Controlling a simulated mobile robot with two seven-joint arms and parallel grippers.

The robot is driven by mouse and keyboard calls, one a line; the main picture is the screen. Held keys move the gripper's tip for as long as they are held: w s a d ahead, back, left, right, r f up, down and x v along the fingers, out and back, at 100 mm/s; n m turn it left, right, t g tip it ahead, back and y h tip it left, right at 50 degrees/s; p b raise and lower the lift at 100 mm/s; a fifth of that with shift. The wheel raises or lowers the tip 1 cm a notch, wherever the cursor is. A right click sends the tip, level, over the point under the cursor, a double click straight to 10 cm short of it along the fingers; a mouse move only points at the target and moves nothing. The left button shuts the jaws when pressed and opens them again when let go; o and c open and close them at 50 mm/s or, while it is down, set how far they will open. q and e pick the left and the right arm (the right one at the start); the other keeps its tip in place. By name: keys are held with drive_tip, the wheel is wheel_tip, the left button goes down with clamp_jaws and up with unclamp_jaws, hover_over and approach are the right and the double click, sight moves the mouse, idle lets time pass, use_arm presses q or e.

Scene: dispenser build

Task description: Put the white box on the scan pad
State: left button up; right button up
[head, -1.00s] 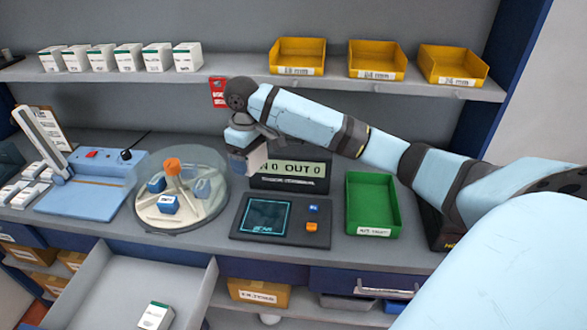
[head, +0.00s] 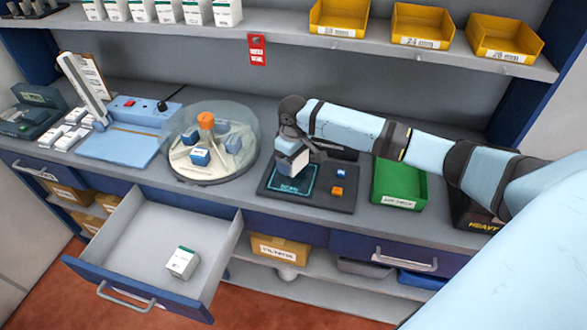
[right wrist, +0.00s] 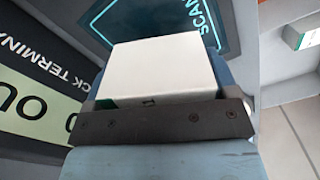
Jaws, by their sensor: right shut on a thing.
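The white box (head: 297,162) is held in my right gripper (head: 290,156), just above the scan pad (head: 327,197). In the right wrist view the white box (right wrist: 158,68) sits between the fingers, with the pad's cyan outline and SCAN lettering (right wrist: 205,22) beyond it. The box covers part of the pad's outlined square, and I cannot tell whether its underside touches. My left gripper is not in view.
Orange and blue buttons (head: 338,191) are on the pad's right. A round dispenser (head: 208,145) stands left, a green bin (head: 400,183) right. The terminal is behind. An open drawer (head: 150,240) holds another white box (head: 182,262). Shelf (head: 290,42) overhead.

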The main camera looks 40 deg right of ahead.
drive_tip(key=shift+f, duration=2.05)
drive_tip(key=shift+f, duration=0.1)
drive_tip(key=o, duration=0.9)
drive_tip(key=shift+o, duration=0.2)
wheel_tip(320, 180, up, 12)
drive_tip(key=shift+r, duration=0.15)
drive_tip(key=shift+s, duration=0.1)
